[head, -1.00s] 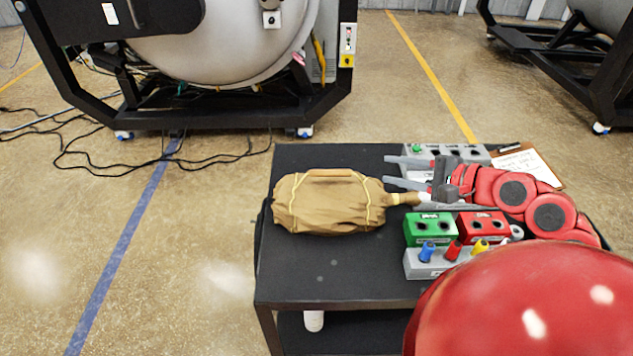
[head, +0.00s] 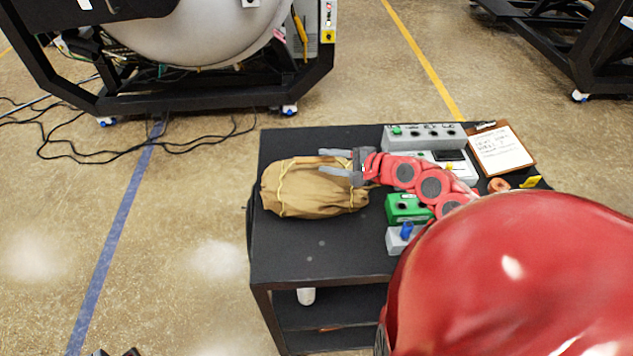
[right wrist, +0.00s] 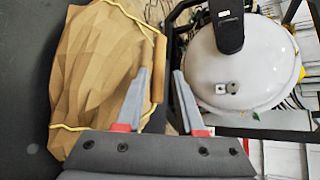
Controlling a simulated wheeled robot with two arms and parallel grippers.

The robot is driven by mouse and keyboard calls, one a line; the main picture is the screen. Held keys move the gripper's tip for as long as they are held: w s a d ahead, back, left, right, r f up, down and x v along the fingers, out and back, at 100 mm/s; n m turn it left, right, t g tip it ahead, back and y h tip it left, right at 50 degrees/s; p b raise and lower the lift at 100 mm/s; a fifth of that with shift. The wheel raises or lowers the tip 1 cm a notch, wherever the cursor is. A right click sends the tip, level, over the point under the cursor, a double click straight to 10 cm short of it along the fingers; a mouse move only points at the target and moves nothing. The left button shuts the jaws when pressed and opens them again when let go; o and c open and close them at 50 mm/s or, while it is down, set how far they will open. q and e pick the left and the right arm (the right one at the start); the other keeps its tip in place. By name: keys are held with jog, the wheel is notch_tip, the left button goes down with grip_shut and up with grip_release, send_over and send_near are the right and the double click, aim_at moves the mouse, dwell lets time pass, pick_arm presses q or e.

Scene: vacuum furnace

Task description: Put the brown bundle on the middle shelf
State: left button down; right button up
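The brown bundle (head: 312,192), tan cloth with yellow cords and a rolled handle along its far side, lies on top of the black cart (head: 330,262). My right gripper (head: 328,162) is open above the bundle's far right part. In the right wrist view its fingers (right wrist: 162,72) stand apart on either side of the bundle's handle (right wrist: 159,65) as seen from there; I cannot tell whether they touch it. The cart's middle shelf (head: 350,312) shows below the top, partly hidden. Small dark tips at the bottom left edge of the head view may be my left gripper.
A white bottle (head: 306,296) stands on the shelf below the top. A green box (head: 406,208), a grey control box (head: 424,136) and a clipboard (head: 500,150) occupy the top's right side. The furnace (head: 205,35) stands behind. The top's front left is clear.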

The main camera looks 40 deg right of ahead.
aim_at(319, 160)
jog(key=p+x, duration=0.2)
jog(key=x, duration=0.1)
jog(key=shift+w+a, duration=0.15)
jog(key=shift+w, duration=0.05)
jog(key=shift+w+f, duration=0.35)
jog(key=shift+f, duration=0.1)
grip_shut()
jog(key=shift+a, duration=0.1)
dwell(0.8)
